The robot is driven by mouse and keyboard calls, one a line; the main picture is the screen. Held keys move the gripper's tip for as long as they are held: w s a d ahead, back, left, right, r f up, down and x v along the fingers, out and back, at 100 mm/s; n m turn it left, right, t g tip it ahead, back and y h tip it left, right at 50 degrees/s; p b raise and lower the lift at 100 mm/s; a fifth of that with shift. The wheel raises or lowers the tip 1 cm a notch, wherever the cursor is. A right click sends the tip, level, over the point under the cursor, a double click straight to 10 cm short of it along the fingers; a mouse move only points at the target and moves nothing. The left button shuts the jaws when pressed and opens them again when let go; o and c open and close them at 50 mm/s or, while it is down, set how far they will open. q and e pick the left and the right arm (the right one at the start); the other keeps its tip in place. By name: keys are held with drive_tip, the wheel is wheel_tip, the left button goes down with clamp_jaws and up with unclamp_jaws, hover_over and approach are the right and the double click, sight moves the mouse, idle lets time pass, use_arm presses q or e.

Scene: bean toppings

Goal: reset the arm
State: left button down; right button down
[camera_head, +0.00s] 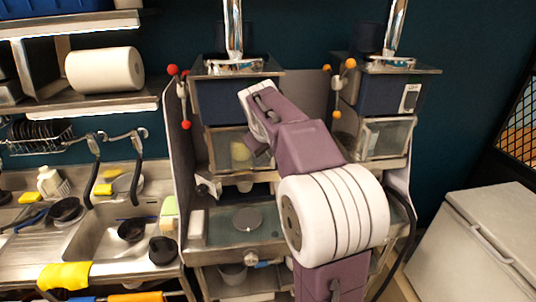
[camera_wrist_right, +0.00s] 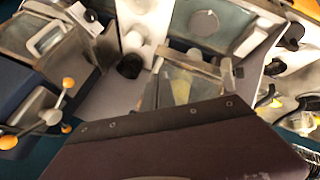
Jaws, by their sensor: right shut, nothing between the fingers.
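My right arm (camera_head: 325,205), purple and white, reaches up in front of the dispensing machine (camera_head: 201,160) in the head view. Its wrist end is beside the left dispenser's clear bin (camera_head: 226,150), which has something yellowish in it. The fingertips are hard to make out there. In the right wrist view, my right gripper (camera_wrist_right: 192,68) shows grey fingers beyond the purple wrist housing. It is shut and empty. A round grey disc (camera_head: 247,219) lies on the machine's lower tray. My left gripper is not in view.
A second clear bin (camera_head: 386,137) is at the right of the machine. Rods with red (camera_head: 173,70) and orange balls stick out beside the dispensers. A sink (camera_head: 115,215) with bowls is at the left. A white chest (camera_head: 480,240) stands at the right.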

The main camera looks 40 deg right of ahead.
drive_tip(key=s+a+f+n+g+y+b, duration=0.1)
drive_tip(key=a+f+b, duration=0.45)
drive_tip(key=f, duration=0.45)
drive_tip(key=s+a+f+n+y+b, duration=0.15)
drive_tip(key=a+f+b, duration=0.35)
drive_tip(key=f, duration=0.5)
drive_tip(key=s+a+f+m+g+y+b, duration=0.1)
drive_tip(key=s+a+f, duration=0.4)
drive_tip(key=f, duration=0.4)
drive_tip(key=s+a+f+m+g+y+b, duration=0.1)
drive_tip(key=s+a+f+m+g+y, duration=0.1)
drive_tip(key=s+a+f, duration=0.4)
wheel_tip(320, 180, down, 4)
drive_tip(key=shift+s+f, duration=0.15)
drive_tip(key=shift+s, duration=1)
